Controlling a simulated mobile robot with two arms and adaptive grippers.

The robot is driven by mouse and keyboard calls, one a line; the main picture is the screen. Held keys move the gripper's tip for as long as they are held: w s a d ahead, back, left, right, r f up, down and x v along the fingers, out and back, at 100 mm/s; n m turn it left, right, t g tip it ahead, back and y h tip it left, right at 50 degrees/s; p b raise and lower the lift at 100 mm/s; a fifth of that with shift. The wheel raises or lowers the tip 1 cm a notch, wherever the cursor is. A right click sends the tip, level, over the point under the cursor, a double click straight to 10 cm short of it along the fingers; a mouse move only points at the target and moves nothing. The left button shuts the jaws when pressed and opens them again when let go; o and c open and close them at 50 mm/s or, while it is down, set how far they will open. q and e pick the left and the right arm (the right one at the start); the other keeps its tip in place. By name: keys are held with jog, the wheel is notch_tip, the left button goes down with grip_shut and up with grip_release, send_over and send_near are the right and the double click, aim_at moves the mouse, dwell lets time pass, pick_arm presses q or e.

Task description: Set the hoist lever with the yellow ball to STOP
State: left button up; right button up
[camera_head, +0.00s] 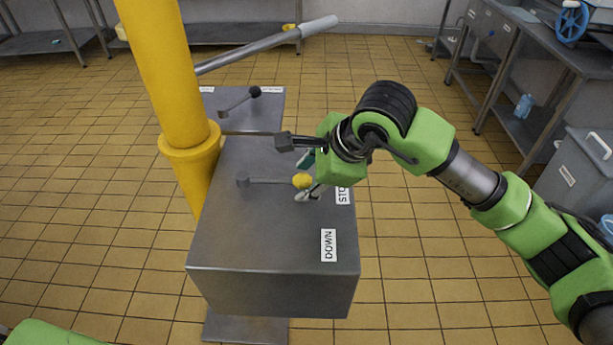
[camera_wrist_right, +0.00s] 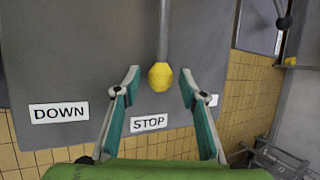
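The hoist lever is a grey rod (camera_head: 268,182) with a yellow ball (camera_head: 302,181) at its end, on top of a grey metal box (camera_head: 262,235). In the right wrist view the yellow ball (camera_wrist_right: 160,77) points towards the STOP label (camera_wrist_right: 149,123), slightly to its right. The DOWN label (camera_wrist_right: 59,112) is to the left. A third label (camera_wrist_right: 214,100) is mostly hidden behind a finger. My right gripper (camera_wrist_right: 158,82) is open, with one teal-padded finger on each side of the ball and visible gaps. My left gripper is not in view.
A second lever with a black ball (camera_head: 255,92) stands on another box behind. A yellow post (camera_head: 165,70) rises at the box's left, and a grey bar (camera_head: 255,47) slants behind. Steel tables (camera_head: 540,60) stand at the right. The tiled floor between is clear.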

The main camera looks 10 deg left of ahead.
jog(key=v, duration=1.2)
jog(key=shift+a, duration=0.1)
